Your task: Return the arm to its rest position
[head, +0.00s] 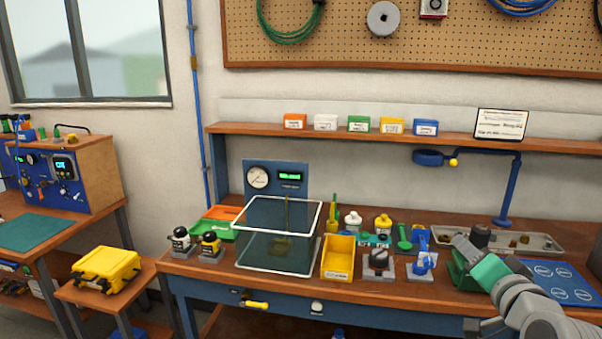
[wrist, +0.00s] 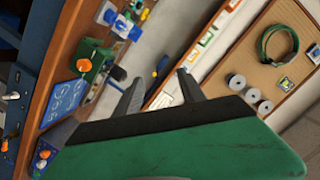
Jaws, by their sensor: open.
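My gripper (wrist: 160,77) shows in the wrist view with its two dark fingers spread apart and nothing between them. Its green body fills the bottom of that view. In the head view my arm comes in from the lower right, with a green section near its far end, over the right part of the workbench (head: 400,296). The fingertips are hard to make out there. The wrist view is tilted, with the bench on the left and the pegboard (wrist: 283,85) on the right.
A clear box with a white rim (head: 278,271), a yellow bin (head: 338,257) and several small parts stand mid-bench. A grey tray (head: 540,243) and blue mat (head: 560,283) lie near my arm. A blue lamp-like arm (head: 512,185) rises behind. Air above the bench's middle is free.

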